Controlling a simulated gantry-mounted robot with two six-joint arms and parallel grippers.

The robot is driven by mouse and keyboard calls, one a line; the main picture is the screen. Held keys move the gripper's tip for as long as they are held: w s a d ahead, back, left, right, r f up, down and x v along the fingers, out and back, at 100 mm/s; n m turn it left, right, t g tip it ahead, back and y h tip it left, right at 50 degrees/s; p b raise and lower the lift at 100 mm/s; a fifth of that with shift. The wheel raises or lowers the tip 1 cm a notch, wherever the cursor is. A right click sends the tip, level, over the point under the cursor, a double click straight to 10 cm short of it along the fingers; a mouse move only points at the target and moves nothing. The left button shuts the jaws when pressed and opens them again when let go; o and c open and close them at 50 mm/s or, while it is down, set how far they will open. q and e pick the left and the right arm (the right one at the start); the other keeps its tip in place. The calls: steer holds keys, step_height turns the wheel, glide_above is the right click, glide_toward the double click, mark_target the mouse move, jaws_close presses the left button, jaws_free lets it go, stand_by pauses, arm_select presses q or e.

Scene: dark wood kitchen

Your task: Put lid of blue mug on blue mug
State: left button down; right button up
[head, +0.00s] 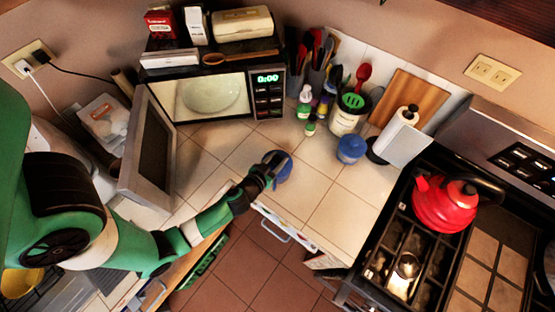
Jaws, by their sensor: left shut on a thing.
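My left gripper (274,166) comes in from the left and is shut on a round blue thing (284,172) above the counter's front edge. The gripper hides much of this thing, so I cannot tell if it is the lid, the mug or both. A second, squat blue object (351,149) stands on the counter to the right, apart from my gripper. Its details are too small to tell whether it is the mug. My right gripper is out of view.
The microwave (210,95) at the back left has its door (148,145) swung open. Bottles (305,100), a utensil holder (347,115) and a paper towel roll (398,135) line the back. A red kettle (443,203) stands on the stove. Tiled counter (325,190) between is clear.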

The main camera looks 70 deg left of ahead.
arm_select(q)
steer(key=shift+c, duration=2.1)
jaws_free()
steer(key=shift+r, duration=0.1)
steer(key=shift+s+d+r+p, duration=0.1)
steer(key=shift+p, duration=0.2)
steer(key=b+v, duration=0.2)
steer(key=v, duration=0.9)
steer(key=shift+s+d, duration=0.2)
steer(key=shift+s, duration=0.1)
steer(key=shift+r, duration=0.1)
